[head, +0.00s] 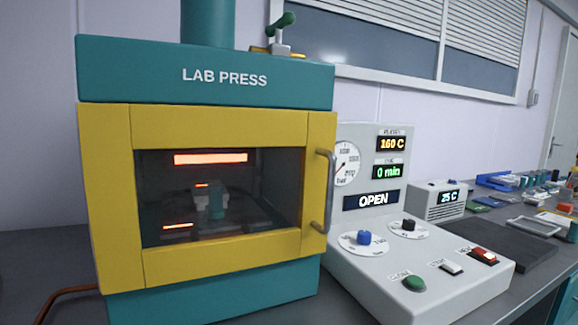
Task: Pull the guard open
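The guard (220,262) is a yellow framed door with a dark window on the front of the teal lab press (140,75). It looks closed against the press. A grey vertical bar handle (330,190) stands on its right side. Through the window, orange glowing strips and a dim shape between them show; details are dark. My gripper is not in view.
A white control panel (450,285) stands right of the press, with knobs, a green button (414,284) and a display reading OPEN (372,200). A small unit (437,205) and a dark slab (505,245) are farther right. Clutter fills the far bench.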

